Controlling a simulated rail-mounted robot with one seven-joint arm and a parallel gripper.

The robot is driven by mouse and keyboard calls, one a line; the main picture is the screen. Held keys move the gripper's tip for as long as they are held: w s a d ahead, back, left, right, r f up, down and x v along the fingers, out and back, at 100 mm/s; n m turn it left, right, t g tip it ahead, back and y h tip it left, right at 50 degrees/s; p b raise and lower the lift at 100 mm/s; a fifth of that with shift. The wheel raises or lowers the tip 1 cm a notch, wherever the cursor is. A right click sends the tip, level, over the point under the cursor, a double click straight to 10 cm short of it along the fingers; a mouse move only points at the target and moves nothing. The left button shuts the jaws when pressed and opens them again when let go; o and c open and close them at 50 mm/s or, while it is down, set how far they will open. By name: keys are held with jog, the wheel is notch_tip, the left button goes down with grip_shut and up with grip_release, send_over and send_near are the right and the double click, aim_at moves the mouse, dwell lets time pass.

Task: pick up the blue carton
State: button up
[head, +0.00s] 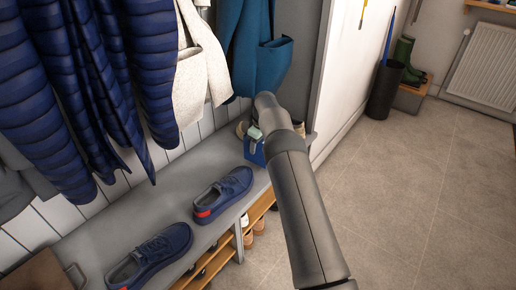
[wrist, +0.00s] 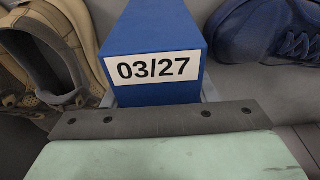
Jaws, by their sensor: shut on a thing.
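The blue carton (head: 251,157) stands on the grey bench, partly hidden behind my arm and gripper in the head view. In the wrist view the blue carton (wrist: 152,32) fills the upper middle, with a white label reading 03/27. My gripper (wrist: 160,94) is shut on the carton, with a grey finger showing at each side of it. In the head view my gripper (head: 254,140) is small and partly covered by my arm. The carton's underside is hidden, so I cannot tell whether it touches the bench.
Blue shoes (head: 223,194) with red heels lie along the bench (head: 115,212). A tan shoe (wrist: 45,45) and a blue shoe (wrist: 268,32) flank the carton. Coats (head: 262,45) hang above. Slatted shelves (head: 212,264) with footwear are below. The tiled floor (head: 410,200) is clear.

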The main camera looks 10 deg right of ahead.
jog(key=s+r+p, duration=0.1)
jog(key=s+r, duration=0.5)
jog(key=r, duration=0.2)
jog(key=s+r+m, duration=0.1)
jog(key=s+m, duration=0.3)
jog(key=s, duration=0.7)
jog(key=s+r+m+h, duration=0.1)
jog(key=s+m, duration=0.4)
jog(key=s, duration=0.6)
jog(key=shift+r+t+p, duration=0.3)
jog(key=shift+r, duration=0.5)
jog(key=shift+w+a, duration=0.1)
